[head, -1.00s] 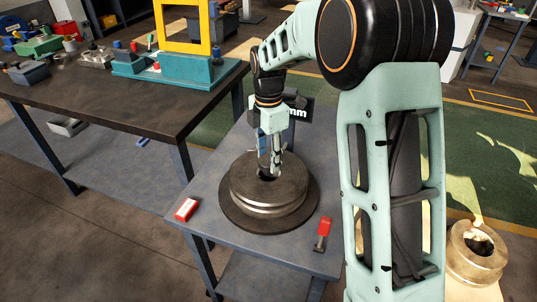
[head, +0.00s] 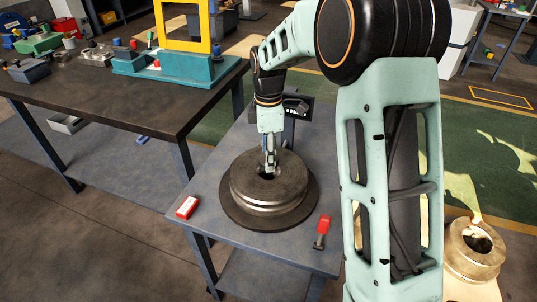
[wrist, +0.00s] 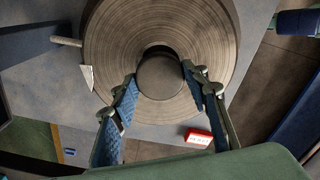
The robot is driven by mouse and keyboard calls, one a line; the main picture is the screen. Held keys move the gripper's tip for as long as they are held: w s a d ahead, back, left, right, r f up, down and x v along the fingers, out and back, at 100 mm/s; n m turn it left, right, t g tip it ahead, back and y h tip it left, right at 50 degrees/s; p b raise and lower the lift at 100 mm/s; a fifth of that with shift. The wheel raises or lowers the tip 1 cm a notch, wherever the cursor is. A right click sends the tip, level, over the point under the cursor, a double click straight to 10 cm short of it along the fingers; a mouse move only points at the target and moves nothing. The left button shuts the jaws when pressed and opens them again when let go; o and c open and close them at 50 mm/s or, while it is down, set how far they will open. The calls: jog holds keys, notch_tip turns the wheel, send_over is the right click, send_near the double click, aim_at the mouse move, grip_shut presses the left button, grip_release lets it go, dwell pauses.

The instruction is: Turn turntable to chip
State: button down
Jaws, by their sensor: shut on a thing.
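The turntable, a dark round plate (head: 240,211), lies on a small grey table. A thick grooved metal roll (head: 283,203) sits on it, and its ringed top face (wrist: 112,55) fills the upper wrist view. My gripper (head: 269,168) points down at the roll's centre. In the wrist view its blue-padded fingers (wrist: 160,80) are on either side of a round central hub (wrist: 162,76), shut on it. A pale pointed piece (wrist: 87,78) and a short peg (wrist: 66,41) show at the left of the roll. I cannot make out a chip for certain.
A red box (head: 187,207) lies at the table's left edge. A red-handled tool (head: 322,230) lies at its right front. A dark panel (head: 294,107) stands behind my gripper. A workbench (head: 150,107) is at left, and another metal ring (head: 472,262) at lower right.

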jog(key=c, duration=1.1)
grip_release()
notch_tip(320, 180, up, 12)
